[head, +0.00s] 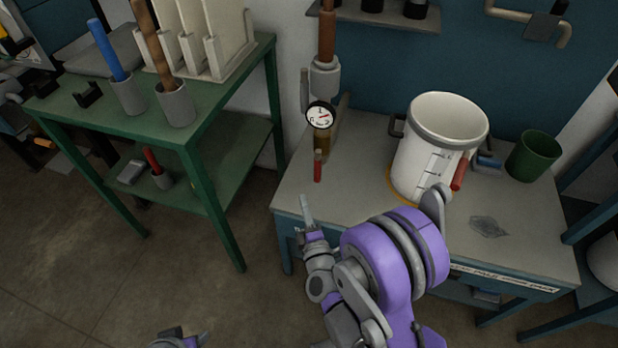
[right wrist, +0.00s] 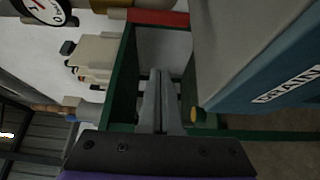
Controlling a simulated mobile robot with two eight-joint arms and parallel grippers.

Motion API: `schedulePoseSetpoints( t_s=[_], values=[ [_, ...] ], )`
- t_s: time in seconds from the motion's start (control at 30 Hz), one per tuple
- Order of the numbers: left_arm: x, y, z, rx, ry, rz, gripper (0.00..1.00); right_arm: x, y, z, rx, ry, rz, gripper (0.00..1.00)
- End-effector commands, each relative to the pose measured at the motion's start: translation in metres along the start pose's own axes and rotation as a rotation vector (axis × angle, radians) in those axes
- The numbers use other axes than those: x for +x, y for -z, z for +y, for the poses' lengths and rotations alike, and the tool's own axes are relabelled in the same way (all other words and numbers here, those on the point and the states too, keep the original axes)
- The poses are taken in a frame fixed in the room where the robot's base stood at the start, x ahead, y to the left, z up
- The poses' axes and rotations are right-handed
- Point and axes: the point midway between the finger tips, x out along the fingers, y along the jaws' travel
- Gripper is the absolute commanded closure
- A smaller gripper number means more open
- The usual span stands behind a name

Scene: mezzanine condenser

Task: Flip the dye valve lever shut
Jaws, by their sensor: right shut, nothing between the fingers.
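The red dye valve lever (head: 317,167) sticks out from the brass valve (head: 321,146), below the round gauge (head: 320,116), at the bench's left end. In the right wrist view the red lever (right wrist: 160,18) crosses the top, beside the brass part (right wrist: 112,13) and gauge (right wrist: 45,10). My right gripper (head: 306,205) is shut and empty, in front of the lever and apart from it. Its closed fingers (right wrist: 158,105) point toward the lever's side in the wrist view. My left gripper (head: 182,338) only just shows at the bottom edge; its fingers are unclear.
A white bucket (head: 420,150) with a red handle stands on the grey bench (head: 350,205), a green cup (head: 534,156) to its right. A green table (head: 225,85) with cups and a rack stands left. The bench front reads "DRAIN" (right wrist: 285,88) in the wrist view. Floor between is clear.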

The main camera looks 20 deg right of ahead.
Motion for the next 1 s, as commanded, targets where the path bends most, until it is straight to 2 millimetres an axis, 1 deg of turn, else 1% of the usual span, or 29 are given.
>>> schedulePoseSetpoints(
  t_s=[0.13, 0.27, 0.63, 0.7, 0.8, 1.0],
  values=[
    [-0.001, 0.0, 0.0, 0.0, 0.0, 0.0, 0.5, 0.006, 0.0, 0.0, -0.001, 0.0, 0.0, 1.0],
    [-0.002, 0.001, 0.0, 0.0, 0.0, 0.001, 0.5, 0.023, 0.0, 0.0, 0.0, 0.0, -0.001, 1.0],
    [-0.001, 0.0, 0.0, 0.0, 0.0, 0.0, 0.5, 0.102, 0.0, -0.001, 0.0, 0.001, 0.0, 1.0],
    [0.001, 0.0, 0.0, 0.0, 0.0, 0.0, 0.5, 0.097, -0.013, 0.0, -0.003, 0.0, -0.003, 1.0],
    [0.002, -0.001, 0.0, 0.0, 0.0, -0.001, 0.5, 0.092, -0.025, -0.001, -0.002, 0.001, -0.002, 1.0],
    [0.003, -0.001, 0.0, 0.0, 0.0, -0.001, 0.5, 0.088, -0.036, 0.0, 0.0, 0.0, 0.0, 1.0]
  ],
)
